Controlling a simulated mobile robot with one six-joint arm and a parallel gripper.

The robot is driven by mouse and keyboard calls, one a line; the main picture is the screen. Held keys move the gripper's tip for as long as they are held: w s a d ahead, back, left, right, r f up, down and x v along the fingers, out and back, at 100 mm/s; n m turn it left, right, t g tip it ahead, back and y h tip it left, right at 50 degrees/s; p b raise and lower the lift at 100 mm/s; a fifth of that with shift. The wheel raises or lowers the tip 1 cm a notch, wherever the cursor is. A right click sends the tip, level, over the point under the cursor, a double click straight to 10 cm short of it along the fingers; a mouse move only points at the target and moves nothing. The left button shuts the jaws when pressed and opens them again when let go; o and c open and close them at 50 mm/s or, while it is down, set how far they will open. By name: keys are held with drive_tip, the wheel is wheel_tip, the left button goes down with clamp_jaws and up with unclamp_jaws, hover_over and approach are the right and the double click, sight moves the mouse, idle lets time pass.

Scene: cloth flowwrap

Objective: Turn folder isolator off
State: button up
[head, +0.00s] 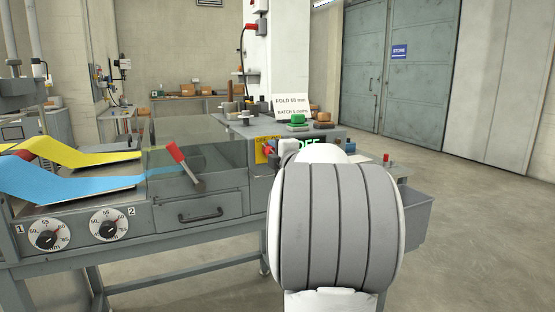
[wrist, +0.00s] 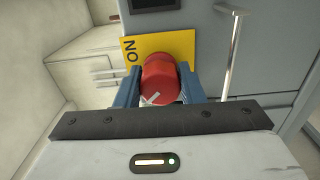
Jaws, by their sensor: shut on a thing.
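The folder isolator is a red rotary knob (wrist: 160,78) on a yellow plate (wrist: 178,42) in the wrist view. The word ON shows sideways at the plate's left edge; no OFF label is visible there. A white mark on the knob's near face slants toward the lower left of the picture. My gripper (wrist: 158,90) is shut on the knob, one blue finger on each side. In the head view the yellow plate (head: 261,148) shows at the left of the grey control panel, and my white arm hides much of the panel.
A green-lettered display (head: 309,143) is partly hidden by my arm. A red-handled lever (head: 176,153) stands left of the panel, near two numbered dials (head: 48,234). A metal bar handle (wrist: 233,50) stands right of the knob in the wrist view.

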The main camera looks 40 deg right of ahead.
drive_tip(key=shift+f+n, duration=0.1)
drive_tip(key=shift+n, duration=0.2)
drive_tip(key=o, duration=1)
drive_tip(key=v, duration=0.7)
drive_tip(key=shift+s+a, duration=0.15)
drive_tip(key=shift+s, duration=0.25)
